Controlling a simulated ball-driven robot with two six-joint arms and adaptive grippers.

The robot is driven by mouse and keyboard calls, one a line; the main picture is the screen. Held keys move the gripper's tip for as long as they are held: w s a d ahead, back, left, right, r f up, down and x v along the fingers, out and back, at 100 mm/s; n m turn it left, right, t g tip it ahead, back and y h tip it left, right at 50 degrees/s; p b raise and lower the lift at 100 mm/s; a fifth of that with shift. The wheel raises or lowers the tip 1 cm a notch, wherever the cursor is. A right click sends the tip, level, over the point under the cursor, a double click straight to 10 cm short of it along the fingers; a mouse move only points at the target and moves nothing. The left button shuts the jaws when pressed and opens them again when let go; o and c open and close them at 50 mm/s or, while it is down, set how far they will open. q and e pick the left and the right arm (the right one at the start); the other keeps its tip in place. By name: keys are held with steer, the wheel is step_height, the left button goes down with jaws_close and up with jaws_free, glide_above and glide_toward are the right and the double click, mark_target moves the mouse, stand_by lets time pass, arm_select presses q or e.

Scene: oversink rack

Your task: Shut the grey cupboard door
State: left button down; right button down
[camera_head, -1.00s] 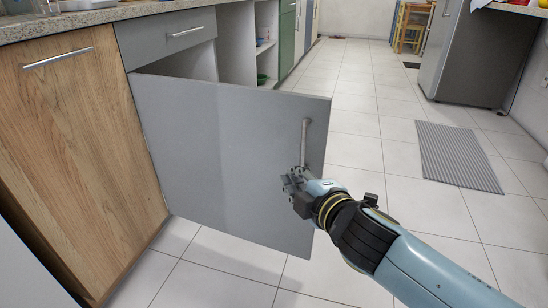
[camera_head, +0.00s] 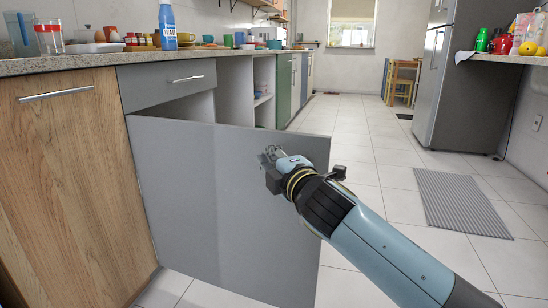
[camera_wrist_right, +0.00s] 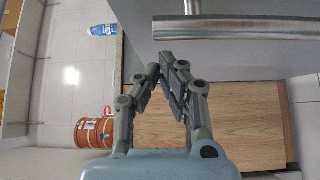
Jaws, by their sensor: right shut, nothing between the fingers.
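The grey cupboard door (camera_head: 230,200) stands open, swung out from its hinge edge beside the wooden cupboard front, with a dark gap behind its top edge. My right gripper (camera_head: 268,156) is shut and empty at the upper right part of the door's face in the head view. I cannot tell there whether it touches the door. In the right wrist view the right gripper's fingertips (camera_wrist_right: 167,62) meet, and a metal bar handle (camera_wrist_right: 235,29) lies above and to the right of them, clear of the fingers. In the head view the handle is hidden behind the gripper and arm. My left gripper is not in view.
A wooden cupboard front (camera_head: 75,180) is left of the door, with a grey drawer (camera_head: 170,82) above the opening. The speckled counter (camera_head: 110,64) carries bottles and dishes. A striped mat (camera_head: 460,203) lies on the tiled floor, near a grey fridge (camera_head: 465,90). The middle floor is clear.

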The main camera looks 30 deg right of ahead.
steer(key=shift+w+d, duration=0.6)
steer(key=shift+d, duration=0.35)
